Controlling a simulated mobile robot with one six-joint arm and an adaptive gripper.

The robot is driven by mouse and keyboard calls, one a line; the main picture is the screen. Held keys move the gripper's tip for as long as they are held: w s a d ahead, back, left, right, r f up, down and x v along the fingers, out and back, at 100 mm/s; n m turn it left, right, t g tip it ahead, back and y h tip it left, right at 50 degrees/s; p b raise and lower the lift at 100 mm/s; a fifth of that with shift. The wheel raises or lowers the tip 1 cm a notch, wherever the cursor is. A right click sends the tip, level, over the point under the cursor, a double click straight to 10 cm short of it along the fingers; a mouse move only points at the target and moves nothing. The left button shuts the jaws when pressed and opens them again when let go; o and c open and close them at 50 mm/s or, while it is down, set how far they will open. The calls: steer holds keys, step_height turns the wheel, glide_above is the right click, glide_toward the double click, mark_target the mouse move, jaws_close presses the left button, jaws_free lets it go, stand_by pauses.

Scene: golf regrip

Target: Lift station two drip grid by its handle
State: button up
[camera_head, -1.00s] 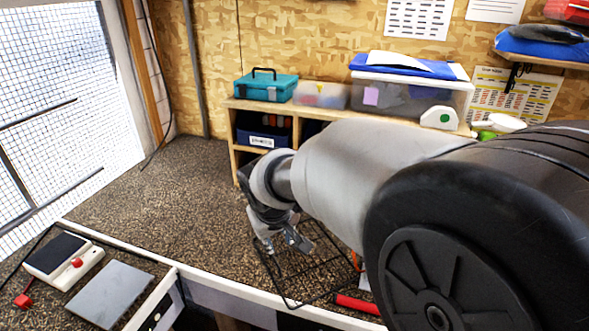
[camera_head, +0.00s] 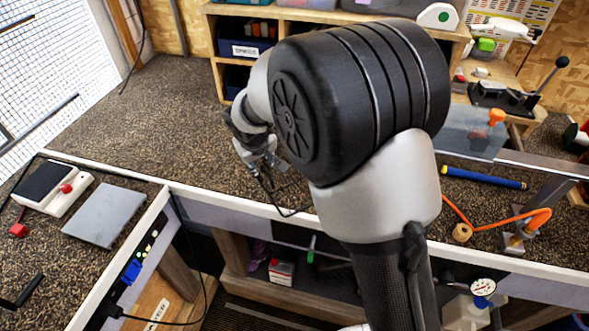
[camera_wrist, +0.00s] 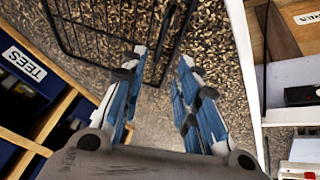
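My arm hides the rest. I cannot make out the handle or any station number.
The speckled counter (camera_head: 130,110) is clear to the left. A grey plate (camera_head: 104,214) and a white device with a red knob (camera_head: 52,188) lie at front left. A wooden shelf (camera_head: 222,45) stands behind. A blue tube (camera_head: 484,178) and orange hose (camera_head: 500,224) lie right.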

mark_target(263, 167)
steer(key=x, duration=0.1)
steer(key=b+x, duration=0.1)
steer(key=x, duration=0.3)
steer(key=shift+w+d+b, duration=0.1)
steer(key=shift+d+b, duration=0.15)
steer(key=shift+b, duration=0.15)
steer(key=shift+c, duration=0.6)
jaws_close()
